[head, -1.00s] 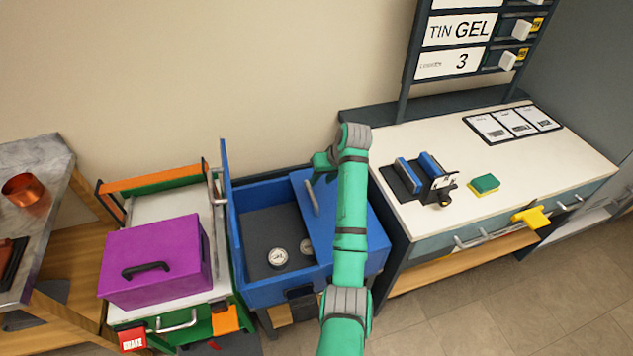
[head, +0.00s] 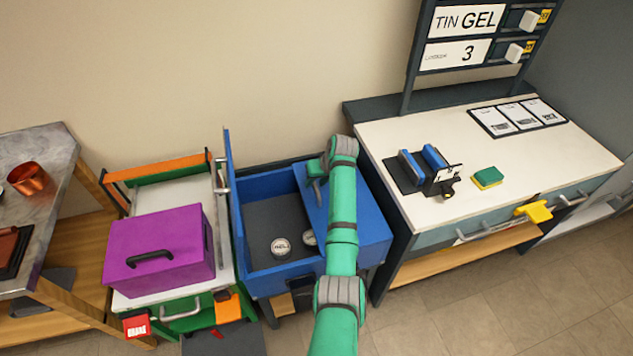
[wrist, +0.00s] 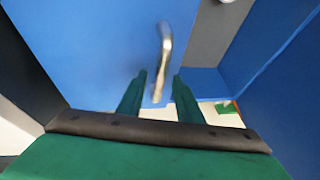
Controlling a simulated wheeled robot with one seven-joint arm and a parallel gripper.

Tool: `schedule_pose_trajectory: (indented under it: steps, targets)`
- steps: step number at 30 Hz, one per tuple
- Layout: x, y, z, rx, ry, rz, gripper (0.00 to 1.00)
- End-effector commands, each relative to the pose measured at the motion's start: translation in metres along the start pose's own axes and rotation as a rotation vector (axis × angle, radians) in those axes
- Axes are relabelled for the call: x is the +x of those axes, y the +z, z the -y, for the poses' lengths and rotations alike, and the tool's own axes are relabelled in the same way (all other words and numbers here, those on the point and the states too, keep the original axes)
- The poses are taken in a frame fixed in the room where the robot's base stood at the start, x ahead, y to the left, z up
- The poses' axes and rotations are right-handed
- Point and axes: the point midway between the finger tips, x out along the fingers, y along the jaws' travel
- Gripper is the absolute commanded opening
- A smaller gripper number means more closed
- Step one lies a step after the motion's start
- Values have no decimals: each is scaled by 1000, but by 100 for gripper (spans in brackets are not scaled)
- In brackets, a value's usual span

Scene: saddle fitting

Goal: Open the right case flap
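The blue case (head: 270,284) stands in the middle of the head view. Its left flap (head: 233,190) stands upright and open. Its right flap (head: 365,215) lies flat and shut over the right part of the case. The right flap's metal handle (wrist: 164,50) shows in the wrist view, rising from the blue flap (wrist: 90,45). My gripper (wrist: 159,82) is open, its two green fingers apart, with the lower end of the handle in line with the gap. I cannot tell whether they touch. In the head view my gripper (head: 316,178) is over the flap and hides most of the handle.
Round tins (head: 281,246) lie on the dark case floor. A purple box (head: 160,245) sits on the cart to the left. On the right, a white-topped bench (head: 440,215) holds a blue-and-black fixture (head: 425,165) and a green-yellow sponge (head: 488,178).

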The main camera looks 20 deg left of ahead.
Motion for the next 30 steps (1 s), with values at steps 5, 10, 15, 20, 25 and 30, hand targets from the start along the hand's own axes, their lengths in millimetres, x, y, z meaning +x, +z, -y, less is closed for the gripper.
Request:
schedule_pose_trajectory:
  steps: [5,10,15,20,25,30]
  targets:
    - [0,0,0,0,0,0,13]
    - [0,0,0,0,0,0,0]
    - [-2,-1,-1,4,-7,0,0]
    - [-12,-4,-6,23,-45,-3,0]
    - [-30,-13,-9,58,-135,-2,0]
    - [-47,-27,-3,87,-261,4,0]
